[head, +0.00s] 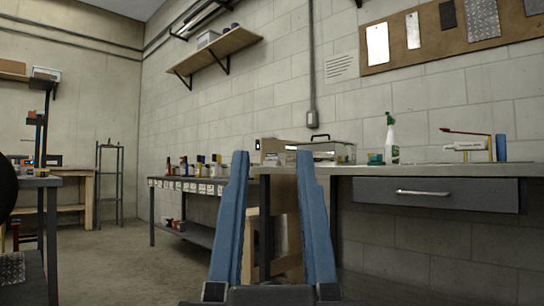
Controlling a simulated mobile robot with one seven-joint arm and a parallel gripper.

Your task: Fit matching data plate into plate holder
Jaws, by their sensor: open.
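My gripper (272,156) points forward in the lower middle of the head view. Its two blue fingers are apart, with nothing between them. I cannot make out a data plate or a plate holder for certain. Several flat plates hang on a brown board (435,47) on the wall at the upper right, among them a bright blank plate (377,44) and a tread-patterned plate (483,19). Whether any of them is a data plate I cannot tell. My gripper is well apart from them, and its fingers hide part of the benches behind.
A grey bench with a drawer (424,193) stands at the right, with a spray bottle (391,140) on it. A lower bench (180,183) holds several small bottles. A dark table (40,182) is at the left. Floor (105,262) is clear at left centre.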

